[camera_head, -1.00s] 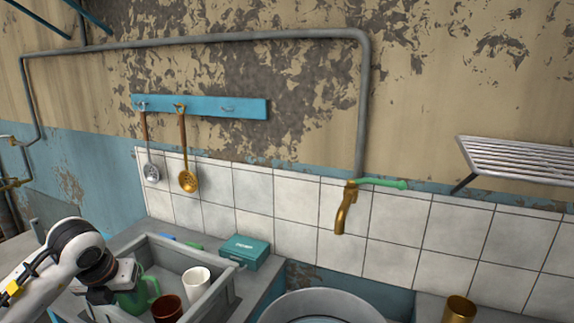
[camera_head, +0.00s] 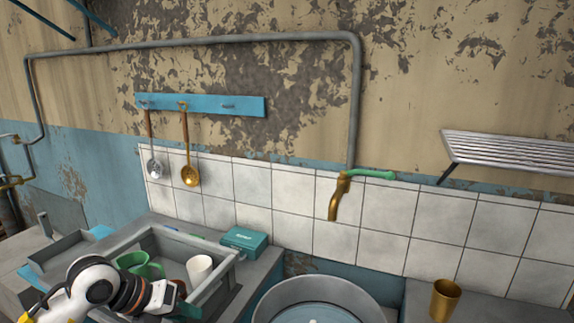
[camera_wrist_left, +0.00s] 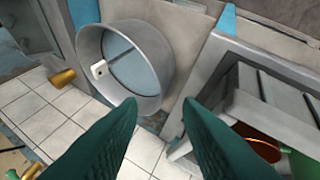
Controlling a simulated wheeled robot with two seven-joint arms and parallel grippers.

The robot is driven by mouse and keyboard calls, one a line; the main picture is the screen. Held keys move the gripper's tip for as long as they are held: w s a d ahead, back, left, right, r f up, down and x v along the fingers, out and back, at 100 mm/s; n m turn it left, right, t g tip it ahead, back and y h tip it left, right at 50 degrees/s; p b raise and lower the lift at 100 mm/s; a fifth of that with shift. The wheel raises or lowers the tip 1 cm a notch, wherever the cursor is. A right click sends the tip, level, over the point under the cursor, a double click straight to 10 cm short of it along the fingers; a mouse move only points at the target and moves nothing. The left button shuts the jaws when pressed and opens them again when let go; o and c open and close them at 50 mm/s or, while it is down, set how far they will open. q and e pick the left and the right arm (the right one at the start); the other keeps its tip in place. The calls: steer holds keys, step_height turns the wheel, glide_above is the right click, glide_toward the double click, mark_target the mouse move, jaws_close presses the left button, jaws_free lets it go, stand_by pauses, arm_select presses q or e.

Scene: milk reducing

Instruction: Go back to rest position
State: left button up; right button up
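My left gripper (camera_head: 186,308) is at the bottom left of the head view, in front of the grey crate (camera_head: 218,287). In the left wrist view its two green fingers (camera_wrist_left: 158,104) are spread apart with nothing between them. The crate holds a green mug (camera_head: 140,264) and a white cup (camera_head: 199,270). My right gripper is in neither view.
A round metal basin (camera_head: 268,302) stands right of the crate, under a brass tap (camera_head: 336,200). A teal box (camera_head: 244,241) sits behind the crate. A brass cup (camera_head: 445,299) stands on the right counter. A slatted rack (camera_head: 515,150) and hanging ladles (camera_head: 190,176) are on the wall.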

arm_select(q)
steer(key=s+d+r+n+t+h, duration=0.4)
steer(key=s+d+r+t+h, duration=0.1)
steer(key=d+r+h, duration=0.6)
steer(key=w+a+f+n+t+y, duration=0.15)
steer(key=a+n+t+y, duration=0.7)
steer(key=n, duration=0.95)
steer(key=s+a+f+n+g+y, duration=0.2)
steer(key=a+f+n+y, duration=0.1)
steer(key=f+n+y, duration=0.3)
steer(key=s+a+f+n+g+y, duration=0.25)
steer(key=f+n+y, duration=0.25)
steer(key=f, duration=0.3)
steer(key=s+d+f+n+g+h, duration=0.25)
steer(key=s+f+g, duration=0.85)
steer(key=s+f, duration=0.6)
steer(key=s+f+g, duration=0.1)
steer(key=s+f, duration=0.2)
steer(key=f, duration=2.2)
steer(key=s+a+f+m+g, duration=0.1)
steer(key=s+a+f, duration=0.2)
steer(key=s+f, duration=1.2)
steer(key=shift+s, duration=0.7)
